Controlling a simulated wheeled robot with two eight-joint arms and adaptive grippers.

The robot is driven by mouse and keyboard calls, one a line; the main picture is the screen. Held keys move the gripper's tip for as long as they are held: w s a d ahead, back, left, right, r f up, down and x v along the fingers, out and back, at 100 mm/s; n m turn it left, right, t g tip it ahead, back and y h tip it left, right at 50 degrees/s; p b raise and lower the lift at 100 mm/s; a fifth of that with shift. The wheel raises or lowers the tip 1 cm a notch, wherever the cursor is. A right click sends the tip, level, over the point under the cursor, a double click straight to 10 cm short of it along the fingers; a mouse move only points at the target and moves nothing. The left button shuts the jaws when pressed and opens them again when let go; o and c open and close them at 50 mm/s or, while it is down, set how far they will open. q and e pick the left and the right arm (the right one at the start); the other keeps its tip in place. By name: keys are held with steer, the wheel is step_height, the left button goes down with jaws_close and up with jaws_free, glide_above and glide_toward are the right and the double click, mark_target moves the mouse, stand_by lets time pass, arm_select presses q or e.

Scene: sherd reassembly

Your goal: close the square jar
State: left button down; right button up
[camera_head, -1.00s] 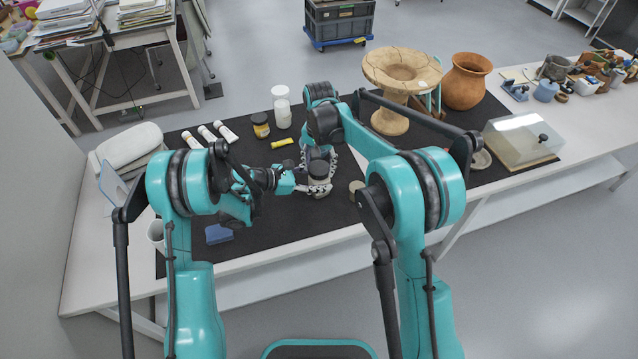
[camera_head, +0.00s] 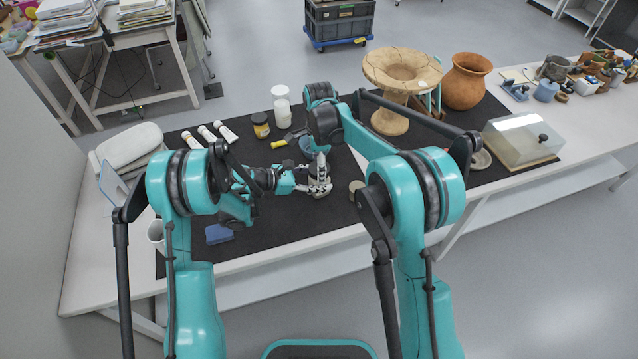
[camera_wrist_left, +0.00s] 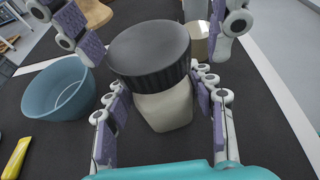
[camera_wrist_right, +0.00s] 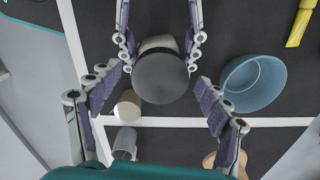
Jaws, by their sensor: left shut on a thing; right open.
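The square jar (camera_wrist_left: 165,106) is cream, stands upright on the dark mat and carries a round dark ribbed lid (camera_wrist_left: 150,50) on top. My left gripper (camera_wrist_left: 168,110) is shut on the jar's body, with pads on both sides below the lid. The right wrist view shows the lid (camera_wrist_right: 162,78) from above, hiding most of the jar. My right gripper (camera_wrist_right: 158,98) is open, its fingers apart on either side of the lid and clear of it. In the head view the hands largely hide the jar. I cannot tell how tightly the lid sits.
A blue bowl (camera_wrist_right: 253,84) stands close beside the jar. A small beige cylinder (camera_head: 356,187) stands to the jar's right. A yellow item (camera_head: 279,144), white containers (camera_head: 282,107) and a blue block (camera_head: 219,233) lie around. The mat's front is mostly clear.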

steer(key=shift+r, duration=0.1)
step_height(320, 180, up, 12)
stand_by(0.4)
arm_select(q)
steer(key=shift+c, duration=2.4)
jaws_free()
steer(key=shift+a, duration=0.1)
steer(key=v, duration=1.1)
steer(key=shift+a+r, duration=0.2)
steer(key=shift+a, duration=0.15)
steer(key=shift+s, duration=0.15)
